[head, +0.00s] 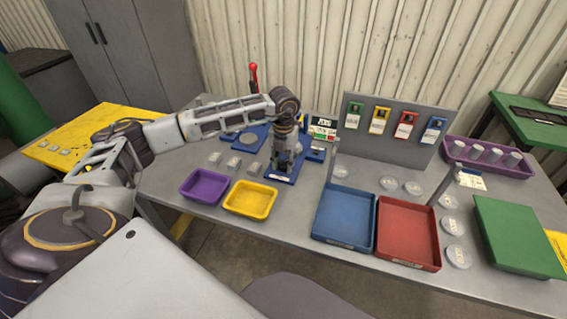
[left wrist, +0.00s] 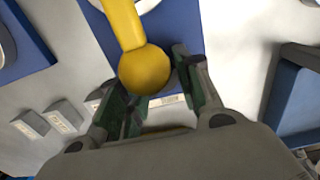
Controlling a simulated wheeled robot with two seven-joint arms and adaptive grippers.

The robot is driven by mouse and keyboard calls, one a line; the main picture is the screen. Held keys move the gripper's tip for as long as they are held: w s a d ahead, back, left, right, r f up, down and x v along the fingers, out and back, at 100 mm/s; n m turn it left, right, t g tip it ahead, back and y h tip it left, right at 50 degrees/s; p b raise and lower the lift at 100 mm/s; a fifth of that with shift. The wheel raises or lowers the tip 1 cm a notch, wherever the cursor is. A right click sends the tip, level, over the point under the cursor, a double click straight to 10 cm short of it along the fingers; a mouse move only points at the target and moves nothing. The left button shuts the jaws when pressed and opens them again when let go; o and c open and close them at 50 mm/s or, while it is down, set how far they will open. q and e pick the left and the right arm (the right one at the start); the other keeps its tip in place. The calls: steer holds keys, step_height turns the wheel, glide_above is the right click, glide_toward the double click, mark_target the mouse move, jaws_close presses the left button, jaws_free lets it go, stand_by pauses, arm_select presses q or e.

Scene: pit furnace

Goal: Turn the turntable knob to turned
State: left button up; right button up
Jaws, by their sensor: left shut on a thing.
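The turntable knob is a yellow ball (left wrist: 145,70) on a yellow bar in the left wrist view. It stands over a blue base plate (left wrist: 180,25). My left gripper (left wrist: 150,95) has a finger on each side of the ball and is shut on it. In the head view my left gripper (head: 284,160) points down over the blue base (head: 282,180) on the grey table, and it and the wrist hide the knob. My right gripper is not in view.
A purple tray (head: 204,187) and a yellow tray (head: 250,200) stand in front left. A blue tray (head: 344,218) and a red tray (head: 408,233) stand to the right. Small grey blocks (head: 234,163) lie left of the gripper. An upright panel (head: 395,130) stands behind.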

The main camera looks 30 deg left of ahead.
arm_select(q)
steer(key=shift+m, duration=0.8)
steer(key=o, duration=1)
steer(key=shift+o, duration=0.2)
step_height(320, 180, up, 12)
